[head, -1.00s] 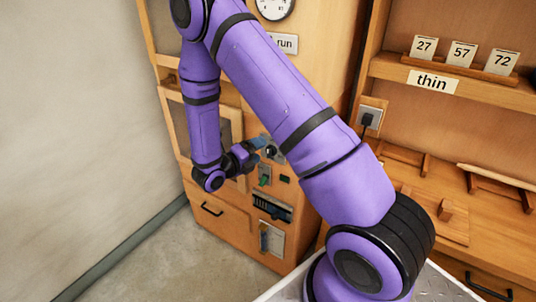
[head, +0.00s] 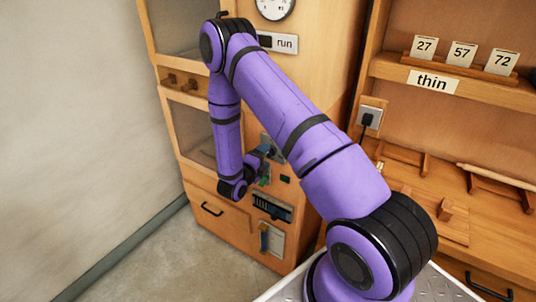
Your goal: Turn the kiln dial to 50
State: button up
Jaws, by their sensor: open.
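The kiln is a tall wooden cabinet (head: 320,95) with a control panel on its front. A dark dial (head: 273,153) on a grey plate sits on that panel, largely hidden by my gripper, so its setting cannot be read. My gripper (head: 266,151) is open, small in the view, and right in front of the dial or beside it. I cannot tell whether the fingers touch the dial. A round white gauge (head: 273,6) is cut off at the top edge, above a plate reading "run" (head: 285,43).
A shelf marked "thin" (head: 432,82) holds cards 27, 57 and 72. A plugged socket (head: 369,118) is to the right.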

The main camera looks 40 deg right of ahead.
jog(key=shift+x, duration=1.4)
jog(key=c, duration=0.9)
